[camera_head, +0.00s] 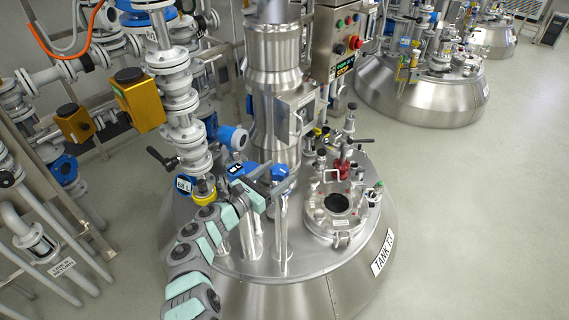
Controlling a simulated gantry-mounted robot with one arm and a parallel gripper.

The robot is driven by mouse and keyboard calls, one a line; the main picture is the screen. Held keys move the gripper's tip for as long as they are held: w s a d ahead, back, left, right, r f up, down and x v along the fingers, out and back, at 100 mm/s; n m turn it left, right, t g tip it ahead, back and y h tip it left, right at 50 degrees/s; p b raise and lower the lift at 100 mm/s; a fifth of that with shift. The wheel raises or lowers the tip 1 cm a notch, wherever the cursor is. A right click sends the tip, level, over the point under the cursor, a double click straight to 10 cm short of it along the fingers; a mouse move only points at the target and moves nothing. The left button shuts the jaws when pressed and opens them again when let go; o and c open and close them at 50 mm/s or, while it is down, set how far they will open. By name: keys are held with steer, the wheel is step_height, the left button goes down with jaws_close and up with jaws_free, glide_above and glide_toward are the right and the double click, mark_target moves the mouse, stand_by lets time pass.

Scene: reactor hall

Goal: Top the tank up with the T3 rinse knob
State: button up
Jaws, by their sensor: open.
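Tank T3 (225,265) is the large steel tank in the foreground, with a "TANK T3" plate on its front right. Its round lid (318,222) has a dark open port. Blue knob-like parts with small labels sit on the piping at the tank's left: one (183,184) beside a yellow collar, another (238,170) just above my gripper. The labels are too small to read surely, so I cannot tell which is the T3 rinse knob. My gripper (268,185) is open above the tank top, close to the second blue part; my wrist partly hides this area. Contact cannot be told.
A control box (340,45) with coloured buttons and a small display stands behind the tank. Steel pipes and a thick column (273,80) rise beside my gripper. White valves and an orange actuator (140,98) crowd the left. The floor (480,200) at right is clear.

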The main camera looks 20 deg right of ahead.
mark_target(273, 178)
steer(key=p+v, duration=0.2)
steer(key=v, duration=0.4)
steer(key=shift+s+a, duration=0.2)
steer(key=shift+r, duration=0.1)
